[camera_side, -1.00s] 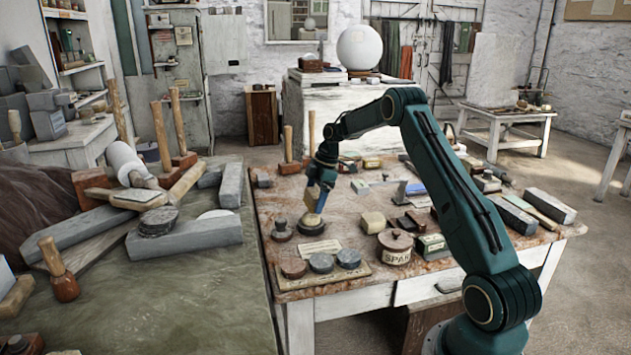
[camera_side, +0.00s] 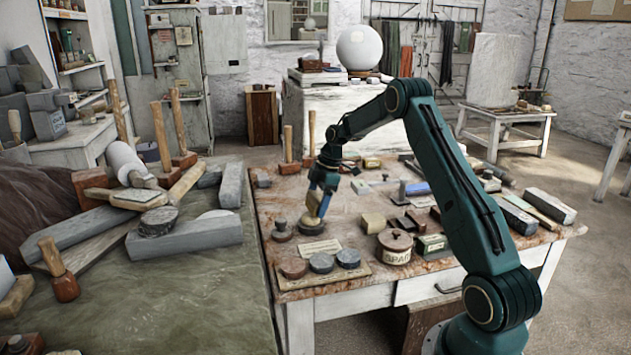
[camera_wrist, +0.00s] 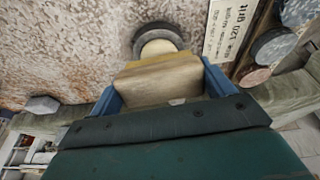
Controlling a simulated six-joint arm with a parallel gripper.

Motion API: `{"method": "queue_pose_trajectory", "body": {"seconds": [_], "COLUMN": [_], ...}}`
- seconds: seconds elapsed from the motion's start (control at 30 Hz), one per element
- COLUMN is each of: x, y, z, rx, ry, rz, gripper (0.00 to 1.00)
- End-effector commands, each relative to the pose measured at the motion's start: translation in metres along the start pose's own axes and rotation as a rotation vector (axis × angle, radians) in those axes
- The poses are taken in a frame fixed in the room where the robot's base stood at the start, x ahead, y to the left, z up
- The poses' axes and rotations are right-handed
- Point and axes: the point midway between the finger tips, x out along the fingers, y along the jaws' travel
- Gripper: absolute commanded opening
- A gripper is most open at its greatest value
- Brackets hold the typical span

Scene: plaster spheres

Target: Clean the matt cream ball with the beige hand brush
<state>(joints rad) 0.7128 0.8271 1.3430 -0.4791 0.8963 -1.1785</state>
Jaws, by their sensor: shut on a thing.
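My gripper (camera_side: 322,183) is shut on the beige hand brush (camera_side: 314,204), pointing down over the wooden table. In the wrist view, the brush (camera_wrist: 160,82) is a cream block between my blue fingers (camera_wrist: 163,88), with a yellowish strip along its far edge. The matt cream ball (camera_wrist: 157,48) shows just beyond the brush on a dark round base (camera_wrist: 139,38). The brush hides part of it. In the side view, the ball sits low under the brush, on its dark base (camera_side: 311,228). I cannot tell whether brush and ball touch.
Blocks and tools crowd the table's right side. A large white globe (camera_side: 360,47) stands behind.

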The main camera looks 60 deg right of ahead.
Motion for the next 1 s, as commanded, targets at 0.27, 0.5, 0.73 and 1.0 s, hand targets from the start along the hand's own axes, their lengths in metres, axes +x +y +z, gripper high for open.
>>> {"method": "queue_pose_trajectory", "body": {"seconds": [0.27,0.5,0.73,1.0], "x": [0.0,0.0,0.001,0.001], "y": [-0.005,-0.017,-0.022,-0.021], "z": [0.0,0.0,0.0,0.0], "rx": [0.0,0.0,0.0,0.0], "ry": [0.001,0.0,0.0,0.0], "rz": [0.0,0.0,0.002,0.001], "gripper": [0.58,0.58,0.58,0.58]}}
